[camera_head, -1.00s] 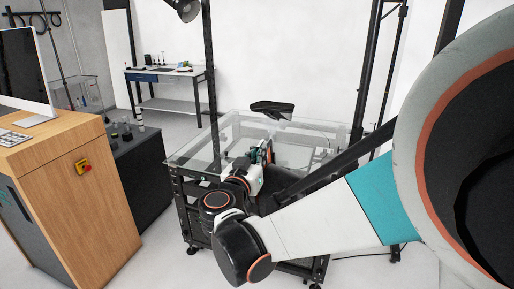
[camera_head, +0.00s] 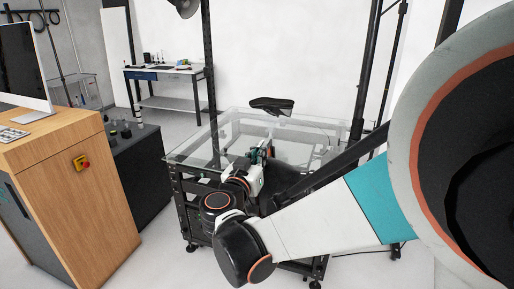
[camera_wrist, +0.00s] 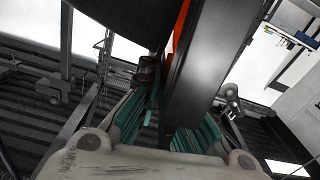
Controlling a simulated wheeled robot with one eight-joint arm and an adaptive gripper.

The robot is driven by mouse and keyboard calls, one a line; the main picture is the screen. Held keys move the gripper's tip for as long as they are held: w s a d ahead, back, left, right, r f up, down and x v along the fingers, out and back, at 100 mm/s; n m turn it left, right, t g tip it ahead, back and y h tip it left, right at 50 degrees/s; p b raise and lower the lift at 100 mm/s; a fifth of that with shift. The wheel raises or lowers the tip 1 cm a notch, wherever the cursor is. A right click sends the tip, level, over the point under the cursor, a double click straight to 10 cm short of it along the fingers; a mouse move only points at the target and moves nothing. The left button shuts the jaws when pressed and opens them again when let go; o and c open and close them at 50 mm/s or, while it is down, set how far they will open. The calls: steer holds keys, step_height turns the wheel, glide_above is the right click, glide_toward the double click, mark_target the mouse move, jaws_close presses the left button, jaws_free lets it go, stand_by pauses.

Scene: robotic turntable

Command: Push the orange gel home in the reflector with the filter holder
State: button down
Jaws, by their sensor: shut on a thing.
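My gripper (camera_wrist: 172,115) has its teal fingers shut around the lower end of a dark, flat slab (camera_wrist: 210,65) in the wrist view. An orange strip (camera_wrist: 181,28), likely the gel, shows along the slab's left edge. A large black curved surface (camera_wrist: 125,14) at the top left may be the reflector; I cannot tell whether the orange strip touches it. The filter holder's slot cannot be made out. In the head view my gripper (camera_head: 262,156) is small and low over the near part of the glass table, and my arm hides part of it.
The glass-topped table (camera_head: 205,147) stands on a black frame. A black shoe-like object (camera_head: 272,106) is above its far part. Dark upright posts (camera_head: 211,60) stand around it. A wooden cabinet (camera_head: 75,190) stands at the left.

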steer(key=shift+f, duration=0.25)
steer(key=c, duration=1.7)
jaws_free()
steer(key=shift+r, duration=0.1)
step_height(320, 180, up, 17)
steer(key=a+p, duration=0.1)
steer(key=p, duration=1.3)
steer(key=shift+w+a+r, duration=0.2)
steer(key=shift+w+a, duration=0.1)
steer(key=shift+a, duration=0.05)
steer(key=shift+f, duration=0.1)
